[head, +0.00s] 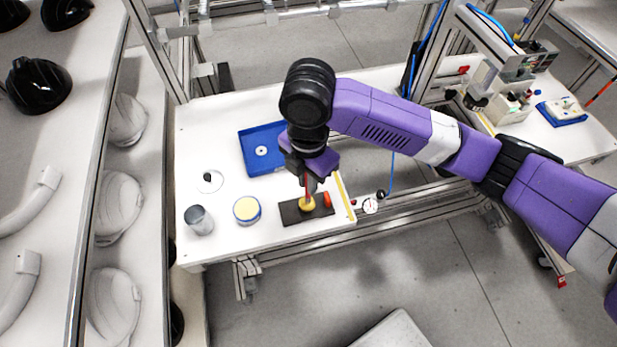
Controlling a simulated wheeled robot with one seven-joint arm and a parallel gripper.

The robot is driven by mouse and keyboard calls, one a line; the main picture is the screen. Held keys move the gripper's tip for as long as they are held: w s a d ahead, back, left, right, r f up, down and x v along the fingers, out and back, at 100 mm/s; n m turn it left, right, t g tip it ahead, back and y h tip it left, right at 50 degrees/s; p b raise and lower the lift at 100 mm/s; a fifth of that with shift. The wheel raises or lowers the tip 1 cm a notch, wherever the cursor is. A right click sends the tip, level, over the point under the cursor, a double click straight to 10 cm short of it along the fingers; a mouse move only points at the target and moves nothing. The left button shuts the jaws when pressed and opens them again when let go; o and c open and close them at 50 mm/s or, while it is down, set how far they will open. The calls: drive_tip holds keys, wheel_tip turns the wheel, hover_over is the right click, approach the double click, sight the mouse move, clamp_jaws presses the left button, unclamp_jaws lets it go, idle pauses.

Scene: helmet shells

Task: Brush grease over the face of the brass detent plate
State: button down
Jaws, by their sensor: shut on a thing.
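The brass detent plate (308,204) is a small round yellow disc on a dark flat base (289,213) near the front edge of the white bench. My gripper (308,178) is right above it, pointing down, shut on a thin red-handled brush (307,188). The brush's lower end meets the plate in the picture; whether it touches the face is too small to tell. A round tub (247,209) with a pale yellow top, possibly the grease, stands left of the dark base. Any grease on the plate cannot be made out.
A blue tray (246,140) with a white ring in it lies behind the gripper. A grey cup (198,219) stands at the front left, and a small orange-red piece (327,200) is at the base's right end.

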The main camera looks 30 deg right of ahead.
sight(308, 197)
drive_tip(key=shift+f+b, duration=1.15)
drive_tip(key=shift+f, duration=0.4)
idle(0.4)
drive_tip(key=shift+d+r, duration=0.1)
drive_tip(key=shift+d, duration=0.25)
drive_tip(key=shift+w+d, duration=0.15)
drive_tip(key=shift+d, duration=0.2)
drive_tip(key=shift+w+d, duration=0.1)
drive_tip(key=shift+w+d, duration=0.1)
drive_tip(key=shift+w, duration=0.15)
drive_tip(key=shift+w, duration=0.35)
drive_tip(key=shift+w, duration=0.1)
drive_tip(key=shift+w+a, duration=0.2)
drive_tip(key=shift+a, duration=0.05)
drive_tip(key=shift+w+a, duration=0.1)
drive_tip(key=shift+a, duration=0.15)
